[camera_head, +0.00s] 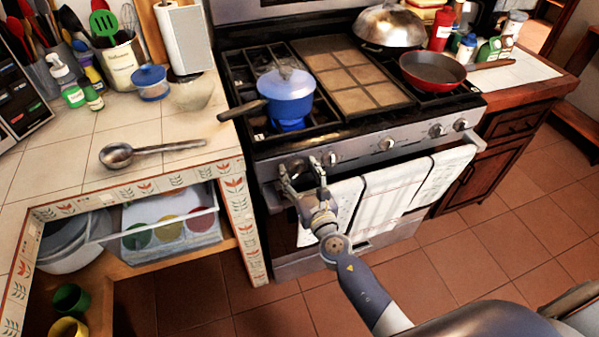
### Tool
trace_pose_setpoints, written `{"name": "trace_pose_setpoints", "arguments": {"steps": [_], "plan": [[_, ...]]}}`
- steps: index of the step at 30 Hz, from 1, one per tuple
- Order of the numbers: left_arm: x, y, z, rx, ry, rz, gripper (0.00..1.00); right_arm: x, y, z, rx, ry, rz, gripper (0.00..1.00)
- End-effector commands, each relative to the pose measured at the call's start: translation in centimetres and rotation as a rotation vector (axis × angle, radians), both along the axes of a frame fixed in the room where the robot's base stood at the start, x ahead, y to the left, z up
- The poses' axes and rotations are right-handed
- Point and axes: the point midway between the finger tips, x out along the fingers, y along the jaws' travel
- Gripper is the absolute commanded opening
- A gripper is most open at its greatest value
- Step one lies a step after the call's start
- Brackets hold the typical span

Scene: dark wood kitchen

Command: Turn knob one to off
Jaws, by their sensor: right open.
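The stove (350,151) has a row of knobs along its front panel. The leftmost knob (296,165) is between the fingers of my right gripper and partly hidden by them. My right gripper (301,171) is open, with one fingertip to each side of that knob; I cannot tell whether they touch it. Another knob (330,158) is just right of the gripper, and further knobs (386,144) follow to the right. A blue flame (289,125) shows under the blue pot (286,98) on the left burners. My left gripper is not in view.
Towels (385,198) hang on the oven handle below the knobs. The pot's handle (242,110) sticks out left towards the tiled counter (60,155), where a ladle (117,155) lies. A red pan (432,71) is on the right burners. The floor (480,265) in front is clear.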

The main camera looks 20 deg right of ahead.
Motion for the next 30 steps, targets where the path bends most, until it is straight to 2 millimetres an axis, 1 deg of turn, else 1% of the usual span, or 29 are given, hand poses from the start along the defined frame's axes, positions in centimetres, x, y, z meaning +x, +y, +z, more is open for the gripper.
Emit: {"name": "trace_pose_setpoints", "arguments": {"steps": [4,5,6,8,9,10,11,22,26,30], "plan": [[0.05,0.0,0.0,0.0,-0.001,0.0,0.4,0.0,0.01,0.01,0.0,0.0,0.0,0.58],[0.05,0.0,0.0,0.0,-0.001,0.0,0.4,-0.01,0.01,0.02,0.001,0.0,0.0,0.56],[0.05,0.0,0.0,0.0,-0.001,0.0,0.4,-0.01,0.01,0.02,0.0,0.0,0.0,0.47],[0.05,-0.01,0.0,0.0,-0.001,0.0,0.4,-0.02,0.01,0.02,0.001,0.0,0.0,0.33],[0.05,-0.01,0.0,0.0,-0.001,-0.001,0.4,-0.02,0.02,0.02,0.001,0.0,0.0,0.24],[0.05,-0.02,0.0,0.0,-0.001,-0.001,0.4,-0.02,0.01,0.02,0.001,0.0,0.0,0.17],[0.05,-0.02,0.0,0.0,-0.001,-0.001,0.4,-0.02,0.01,0.02,0.001,0.0,0.0,0.14],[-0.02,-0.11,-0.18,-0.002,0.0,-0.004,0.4,-0.02,-0.01,0.0,0.037,0.0,0.0,0.14],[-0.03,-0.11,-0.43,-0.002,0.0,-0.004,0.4,-0.02,-0.02,-0.03,0.096,0.001,0.0,0.14],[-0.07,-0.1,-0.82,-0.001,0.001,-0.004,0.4,-0.02,-0.05,-0.09,0.195,0.006,0.001,0.14]]}}
